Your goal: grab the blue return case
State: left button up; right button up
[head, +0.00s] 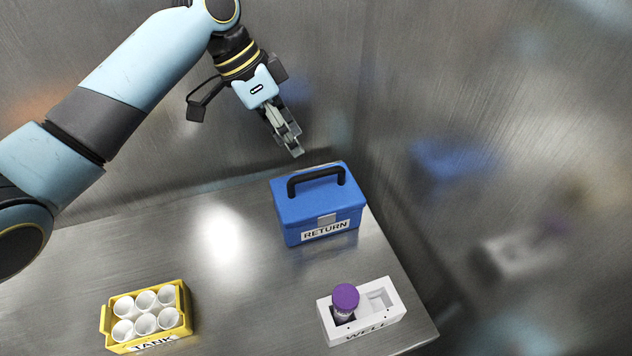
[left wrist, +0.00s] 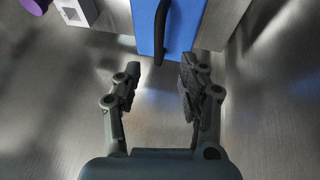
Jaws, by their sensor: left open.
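The blue return case (head: 318,206) stands upright on the metal table, with a RETURN label on its front and a black arched handle (head: 316,177) on its lid. My left gripper (head: 297,152) is above and just behind the case, pointing down, open and empty. In the left wrist view the open fingers of the left gripper (left wrist: 158,88) are apart, and the blue case (left wrist: 146,28) and its black handle (left wrist: 160,30) lie beyond the fingertips. The handle is not between the fingers. My right gripper is in neither view.
A white WELL block (head: 362,320) holding a purple-capped vial (head: 345,297) stands at the table's front right. A yellow TANK rack (head: 184,303) with several white tubes stands front left. Metal walls rise behind and to the right. The table's (head: 225,245) middle is clear.

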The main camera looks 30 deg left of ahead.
aim_at(317, 174)
pick_arm(q)
jog(key=x, duration=0.4)
jog(key=shift+s+d, duration=0.2)
jog(key=shift+w+d+f, duration=0.1)
jog(key=shift+f, duration=0.2)
jog(key=x, duration=0.2)
jog(key=p+x, duration=0.1)
jog(key=x, duration=0.1)
jog(key=shift+w+d+f, duration=0.1)
jog(key=shift+w+d, duration=0.1)
jog(key=shift+w, duration=0.05)
jog(key=shift+w+d+f, duration=0.1)
jog(key=shift+f, duration=0.35)
jog(key=shift+c, duration=1.3)
grip_shut()
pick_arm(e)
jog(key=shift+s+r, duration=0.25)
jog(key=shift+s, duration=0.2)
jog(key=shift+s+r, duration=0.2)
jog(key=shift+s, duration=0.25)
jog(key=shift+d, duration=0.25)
